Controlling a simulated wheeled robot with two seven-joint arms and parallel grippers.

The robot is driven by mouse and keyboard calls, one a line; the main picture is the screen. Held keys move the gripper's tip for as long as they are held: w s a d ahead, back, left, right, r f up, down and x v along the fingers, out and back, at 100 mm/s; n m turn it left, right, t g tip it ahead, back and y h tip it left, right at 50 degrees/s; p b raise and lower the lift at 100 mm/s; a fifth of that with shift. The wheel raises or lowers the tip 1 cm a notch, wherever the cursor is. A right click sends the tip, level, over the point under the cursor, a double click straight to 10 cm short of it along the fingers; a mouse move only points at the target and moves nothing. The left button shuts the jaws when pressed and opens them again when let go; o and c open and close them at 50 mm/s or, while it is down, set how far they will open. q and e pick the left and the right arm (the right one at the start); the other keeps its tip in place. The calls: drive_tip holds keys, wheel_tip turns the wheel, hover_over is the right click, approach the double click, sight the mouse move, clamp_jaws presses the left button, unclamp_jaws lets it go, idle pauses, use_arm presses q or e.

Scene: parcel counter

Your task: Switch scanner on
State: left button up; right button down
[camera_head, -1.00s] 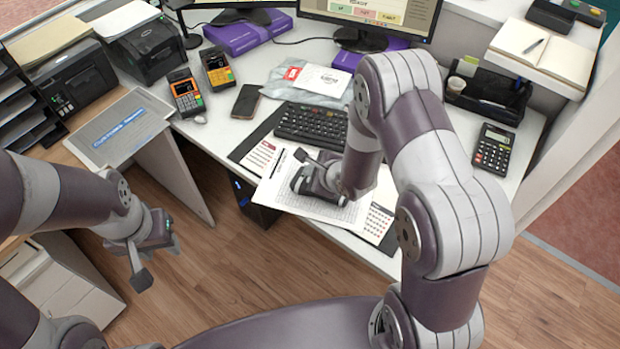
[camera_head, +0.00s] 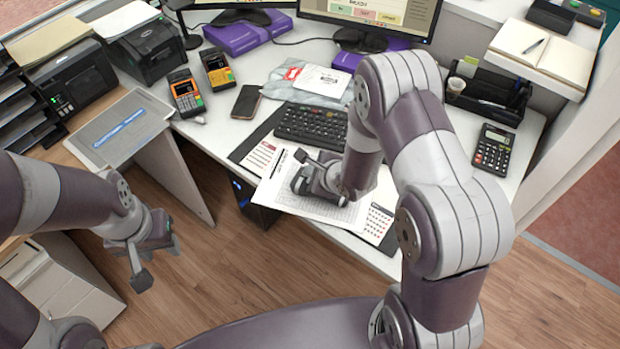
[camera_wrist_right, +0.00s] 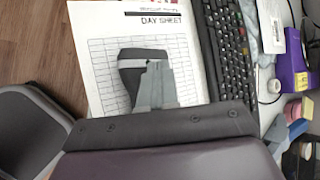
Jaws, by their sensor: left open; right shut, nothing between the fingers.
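A black boxy device (camera_head: 78,82) with a folder on top stands at the far left; small green lights show on its front. I cannot tell for sure whether it is the scanner. My left gripper (camera_head: 157,262) is open and empty, low over the floor and well apart from that device. My right gripper (camera_head: 301,172) is shut and empty over the printed day sheet (camera_head: 278,196) on the desk. In the right wrist view the shut fingers (camera_wrist_right: 150,82) cover part of the sheet's grid.
A keyboard (camera_head: 312,125) lies behind the right gripper. Card terminals (camera_head: 186,92), a phone (camera_head: 246,101) and a black printer (camera_head: 150,50) stand to the left. A calculator (camera_head: 493,149) and a black organizer (camera_head: 488,97) are to the right. The floor in front is open.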

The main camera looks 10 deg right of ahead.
idle(0.5)
drive_tip(key=shift+f, duration=0.45)
drive_tip(key=shift+f+b, duration=0.3)
drive_tip(key=shift+f, duration=0.15)
idle(0.4)
drive_tip(key=shift+r, duration=0.1)
drive_tip(key=shift+r+p, duration=0.85)
drive_tip(key=shift+p, duration=0.2)
wheel_tip(320, 180, up, 6)
drive_tip(key=p, duration=0.6)
